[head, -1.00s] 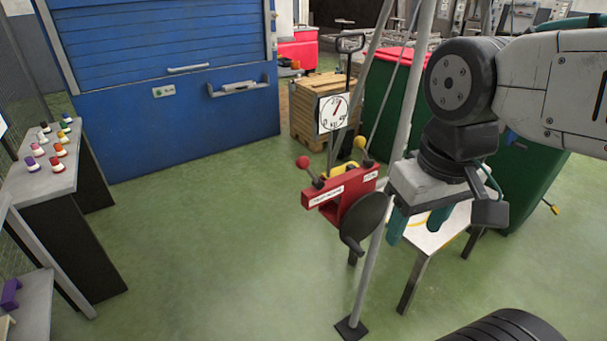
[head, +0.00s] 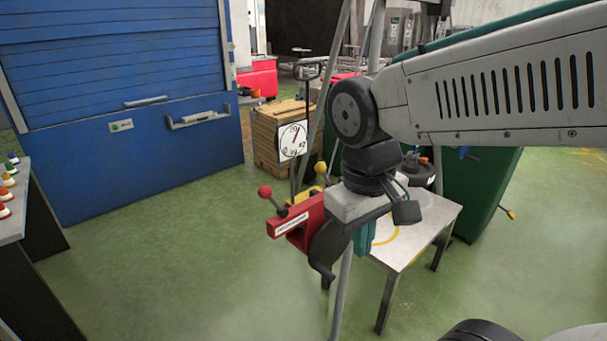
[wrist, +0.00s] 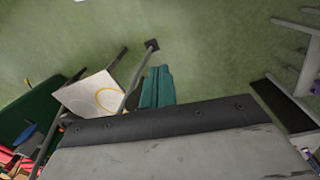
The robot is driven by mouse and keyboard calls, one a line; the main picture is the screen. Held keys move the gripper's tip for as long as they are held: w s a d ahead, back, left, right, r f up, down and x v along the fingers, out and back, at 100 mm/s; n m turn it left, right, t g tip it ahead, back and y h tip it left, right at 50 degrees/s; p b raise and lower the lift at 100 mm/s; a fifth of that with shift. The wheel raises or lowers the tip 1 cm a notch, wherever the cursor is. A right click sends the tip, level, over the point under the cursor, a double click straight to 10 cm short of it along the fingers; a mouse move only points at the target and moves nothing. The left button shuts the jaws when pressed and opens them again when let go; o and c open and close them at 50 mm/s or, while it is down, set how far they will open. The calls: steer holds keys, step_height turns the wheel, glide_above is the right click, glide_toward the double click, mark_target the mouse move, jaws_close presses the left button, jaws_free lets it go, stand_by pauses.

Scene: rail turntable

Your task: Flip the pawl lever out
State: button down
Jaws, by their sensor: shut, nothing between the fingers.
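A red winch housing (head: 297,222) with a white label is mounted on a tripod leg in the head view. A lever with a red ball knob (head: 265,191) sticks up at its left end. A lever with a yellow knob (head: 319,194) stands behind its right part. I cannot read which of them is the pawl lever. A dark crank handle (head: 322,265) hangs below the housing. My gripper (head: 363,238) points down with teal fingers shut and empty, in front of the housing's right end in the picture. In the wrist view the fingers (wrist: 157,87) are over bare floor; no lever shows there.
A white table (head: 412,232) with a yellow ring is right of the tripod leg (head: 341,300). A green bin (head: 488,185) stands behind it. Open green floor lies left, up to the blue shutter (head: 120,110).

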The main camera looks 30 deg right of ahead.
steer(key=w+m+t+h, duration=0.1)
steer(key=w+t+h, duration=0.4)
steer(key=w, duration=2.4)
steer(key=shift+w+d+r+m, duration=0.2)
steer(key=shift+w+m, duration=0.1)
steer(key=shift+m, duration=0.1)
steer(key=w+d+f, duration=0.4)
steer(key=d+f, duration=0.2)
steer(key=d, duration=0.2)
steer(key=shift+w+d+f, duration=0.3)
steer(key=shift+f, duration=0.1)
steer(key=shift+r+t, duration=0.1)
steer(key=shift+t, duration=0.2)
